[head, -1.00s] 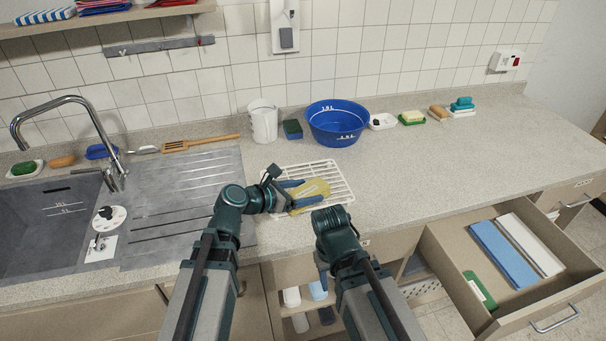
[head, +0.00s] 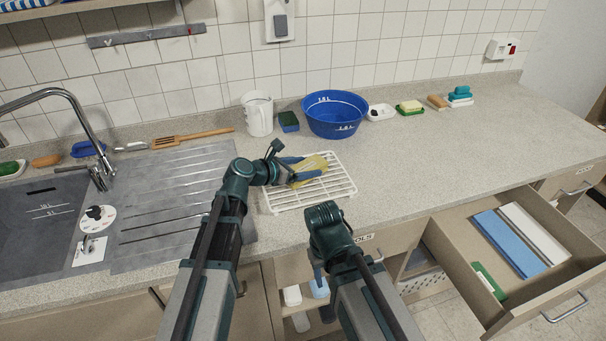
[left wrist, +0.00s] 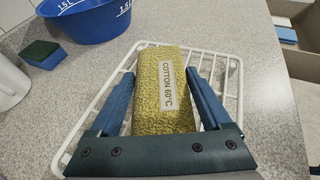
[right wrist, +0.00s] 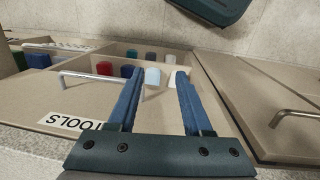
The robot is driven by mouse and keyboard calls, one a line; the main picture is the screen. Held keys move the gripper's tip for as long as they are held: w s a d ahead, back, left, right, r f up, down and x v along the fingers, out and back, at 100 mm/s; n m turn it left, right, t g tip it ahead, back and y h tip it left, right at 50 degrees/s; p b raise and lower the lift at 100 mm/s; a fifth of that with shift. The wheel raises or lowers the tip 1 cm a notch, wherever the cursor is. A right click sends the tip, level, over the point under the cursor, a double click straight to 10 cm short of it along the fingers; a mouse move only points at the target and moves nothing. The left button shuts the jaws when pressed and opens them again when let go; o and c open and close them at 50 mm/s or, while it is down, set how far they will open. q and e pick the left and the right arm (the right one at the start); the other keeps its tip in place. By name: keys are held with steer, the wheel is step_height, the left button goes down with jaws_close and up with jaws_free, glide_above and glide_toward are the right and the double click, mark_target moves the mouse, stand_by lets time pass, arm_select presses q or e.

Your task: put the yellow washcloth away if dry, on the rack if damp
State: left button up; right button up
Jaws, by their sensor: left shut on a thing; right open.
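The yellow washcloth (head: 314,164) is held by my left gripper (head: 308,172) over the white wire rack (head: 341,186) on the counter. In the left wrist view the washcloth (left wrist: 160,105) is a thick folded block with a "COTTON 60°C" label, between the blue fingers of my left gripper (left wrist: 160,80). Its visible face is an even yellow; I cannot tell damp from dry. The rack (left wrist: 105,105) shows beneath it. My right gripper (right wrist: 158,80) is open and empty, low in front of the counter, facing the cabinet front; its fingers are mostly hidden in the head view.
An open drawer (head: 450,243) at right holds a blue cloth (head: 507,243), a white cloth (head: 535,234) and a green item. A blue basin (head: 336,116), white jug (head: 258,114) and sponge (head: 288,121) stand behind the rack. The sink (head: 35,225) is left.

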arm_select(q)
steer(key=shift+f, duration=0.45)
steer(key=shift+r, duration=0.15)
arm_select(e)
steer(key=shift+f, duration=0.25)
arm_select(q)
steer(key=shift+f, duration=0.2)
steer(key=o, duration=1.2)
steer(key=shift+s+a+r+p, duration=0.2)
steer(key=shift+r+p, duration=0.1)
steer(key=shift+r, duration=0.1)
steer(key=p+v, duration=0.4)
steer(key=v, duration=0.7)
steer(key=shift+s+a+r, duration=0.1)
arm_select(e)
step_height(320, 180, up, 5)
steer(key=shift+f, duration=0.2)
